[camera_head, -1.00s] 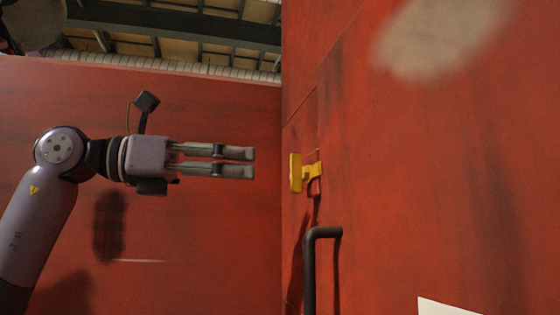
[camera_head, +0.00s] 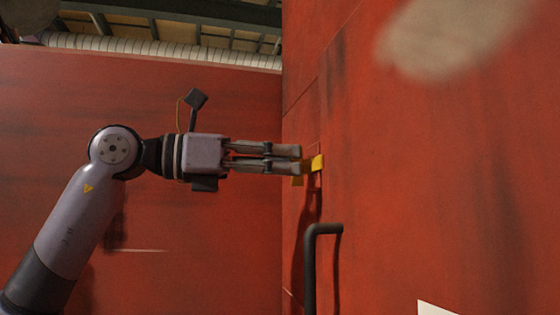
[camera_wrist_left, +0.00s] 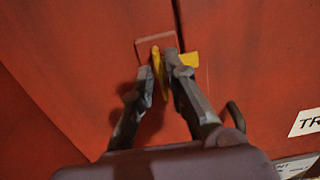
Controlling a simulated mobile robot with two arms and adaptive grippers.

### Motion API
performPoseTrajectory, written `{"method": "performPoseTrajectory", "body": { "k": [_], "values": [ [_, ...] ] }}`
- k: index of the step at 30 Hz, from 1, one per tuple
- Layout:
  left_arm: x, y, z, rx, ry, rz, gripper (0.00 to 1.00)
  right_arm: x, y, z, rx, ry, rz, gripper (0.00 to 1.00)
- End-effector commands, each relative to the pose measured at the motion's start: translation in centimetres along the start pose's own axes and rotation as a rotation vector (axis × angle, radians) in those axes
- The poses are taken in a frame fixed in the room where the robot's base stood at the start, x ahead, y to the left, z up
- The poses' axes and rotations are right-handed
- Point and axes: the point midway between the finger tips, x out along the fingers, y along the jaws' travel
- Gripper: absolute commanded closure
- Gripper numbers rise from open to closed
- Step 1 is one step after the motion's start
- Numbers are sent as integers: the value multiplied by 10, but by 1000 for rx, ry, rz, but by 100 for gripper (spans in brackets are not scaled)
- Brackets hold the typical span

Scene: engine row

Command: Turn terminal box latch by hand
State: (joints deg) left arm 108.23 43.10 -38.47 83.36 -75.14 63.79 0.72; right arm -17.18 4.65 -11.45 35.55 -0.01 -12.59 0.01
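The yellow latch (camera_head: 317,163) sits on the red wall face in the head view, partly hidden by my left gripper. In the wrist view a thin yellow part stands between the two fingertips (camera_wrist_left: 160,66). The fingers are still apart, about as wide as before. Whether either finger touches the latch is hard to tell. My right gripper is not in view.
A black bar handle (camera_head: 311,265) stands out from the red wall just below the latch. A white label (camera_head: 435,308) is at the lower right. Another red wall (camera_head: 230,230) lies behind my left arm.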

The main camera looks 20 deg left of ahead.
Motion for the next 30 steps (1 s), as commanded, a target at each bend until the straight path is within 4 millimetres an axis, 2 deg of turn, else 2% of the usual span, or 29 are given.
{"method": "performPoseTrajectory", "body": {
  "k": [5, 21, 30],
  "values": [
    [0, 0, 0, 0, 0, 0, 100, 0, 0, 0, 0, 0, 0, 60],
    [0, 0, 0, -14, -1, 0, 100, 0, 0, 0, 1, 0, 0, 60],
    [0, 2, 0, -154, -1, 0, 100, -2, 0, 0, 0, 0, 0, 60]
  ]
}}
